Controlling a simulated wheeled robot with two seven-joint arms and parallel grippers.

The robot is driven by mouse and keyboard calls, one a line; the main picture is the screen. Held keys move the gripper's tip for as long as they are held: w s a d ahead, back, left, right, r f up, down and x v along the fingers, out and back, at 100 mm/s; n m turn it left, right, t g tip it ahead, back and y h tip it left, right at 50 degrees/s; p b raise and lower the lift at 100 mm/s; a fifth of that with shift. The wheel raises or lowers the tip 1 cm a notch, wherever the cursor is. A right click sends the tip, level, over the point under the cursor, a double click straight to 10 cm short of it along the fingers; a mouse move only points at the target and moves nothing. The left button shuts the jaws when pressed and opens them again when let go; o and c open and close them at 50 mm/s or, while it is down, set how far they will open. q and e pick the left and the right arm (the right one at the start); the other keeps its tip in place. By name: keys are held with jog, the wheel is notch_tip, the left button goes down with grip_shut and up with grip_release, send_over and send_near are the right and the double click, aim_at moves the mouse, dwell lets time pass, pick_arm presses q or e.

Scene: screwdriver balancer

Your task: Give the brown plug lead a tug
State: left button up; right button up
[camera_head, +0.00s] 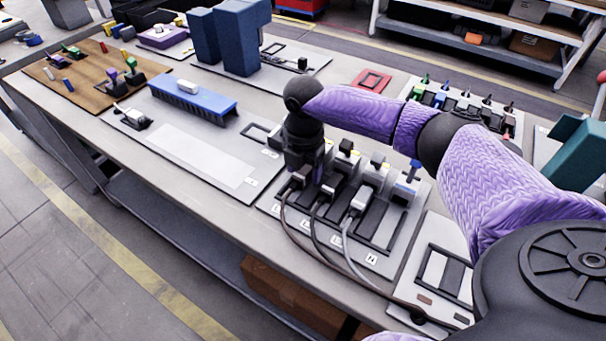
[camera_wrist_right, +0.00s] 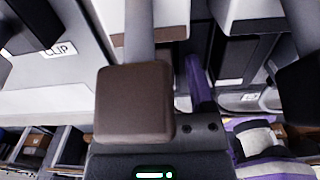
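The brown lead (camera_head: 285,226) runs from a plug (camera_head: 299,181) at the left end of a row of plugs on a grey board (camera_head: 385,262). It curves down over the board's front edge toward the right. My right gripper (camera_head: 308,168) points down at that left plug, close above or against it; its fingertips are hidden. In the right wrist view, a brown block (camera_wrist_right: 135,105) fills the near middle, over a dark body with two small holes (camera_wrist_right: 160,150). Whether the fingers are closed on it does not show. My left gripper is not in view.
A black lead (camera_head: 317,222) and a white lead (camera_head: 347,240) leave the neighbouring plugs, close beside the brown one. A blue comb-like block (camera_head: 193,98) stands on the board to the left. Tall blue bins (camera_head: 240,40) stand behind. The table's front edge is near.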

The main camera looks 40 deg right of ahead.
grip_shut()
jog(key=shift+a, duration=0.1)
dwell(0.5)
jog(key=shift+p, duration=0.35)
jog(key=shift+o, duration=0.6)
grip_release()
jog(key=shift+d, duration=0.2)
